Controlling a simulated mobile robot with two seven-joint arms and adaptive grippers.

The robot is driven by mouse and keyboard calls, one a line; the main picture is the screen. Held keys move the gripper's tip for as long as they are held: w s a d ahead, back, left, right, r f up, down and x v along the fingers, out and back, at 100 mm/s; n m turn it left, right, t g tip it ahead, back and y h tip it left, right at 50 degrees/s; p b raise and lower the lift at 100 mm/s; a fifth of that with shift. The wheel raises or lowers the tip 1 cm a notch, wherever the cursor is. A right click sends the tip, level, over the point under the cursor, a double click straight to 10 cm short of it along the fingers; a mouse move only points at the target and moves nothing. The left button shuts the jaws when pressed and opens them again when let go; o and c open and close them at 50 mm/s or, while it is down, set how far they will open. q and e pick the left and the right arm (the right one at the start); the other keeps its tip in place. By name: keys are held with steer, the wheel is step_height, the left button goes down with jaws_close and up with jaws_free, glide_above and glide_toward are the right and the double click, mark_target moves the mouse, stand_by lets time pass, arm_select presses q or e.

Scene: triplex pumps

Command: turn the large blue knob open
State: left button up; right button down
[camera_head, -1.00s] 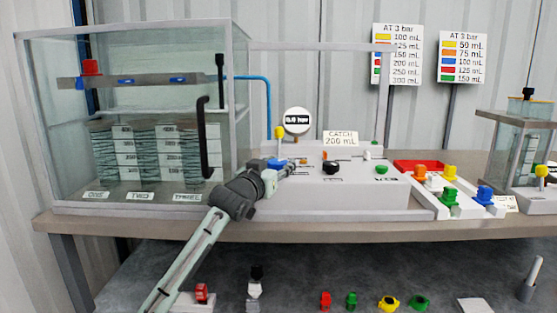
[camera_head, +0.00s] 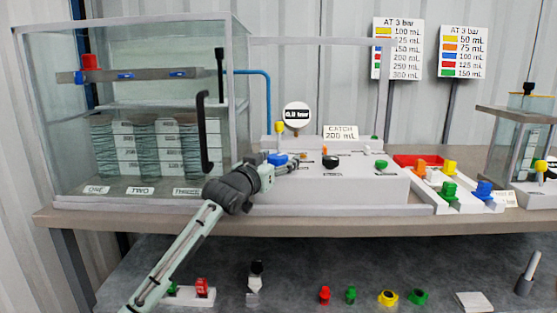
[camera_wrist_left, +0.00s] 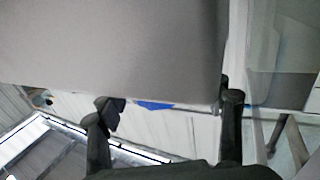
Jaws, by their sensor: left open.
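The large blue knob (camera_head: 277,159) sits on top of the left end of the grey pump console (camera_head: 350,188), close to the glass tank. In the head view, my left gripper (camera_head: 291,164) is beside and partly in front of the knob, and its fingertips are hard to make out. In the left wrist view, the two dark fingers (camera_wrist_left: 170,100) are spread apart. A small strip of the blue knob (camera_wrist_left: 155,105) shows between them, nearer the left finger; a grey surface hides the rest. I cannot tell whether a finger touches the knob. My right gripper is not in view.
A yellow-topped lever (camera_head: 280,128) and a pressure gauge (camera_head: 297,116) stand behind the knob. A black knob (camera_head: 330,162) and a green knob (camera_head: 381,164) are to its right. The glass tank (camera_head: 60,150) with a black handle (camera_head: 204,130) bounds the left side.

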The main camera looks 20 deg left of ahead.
mark_target(279, 155)
arm_select(q)
steer(key=shift+r, duration=0.15)
step_height(279, 155, up, 10)
steer(key=shift+f, duration=0.1)
stand_by(0.3)
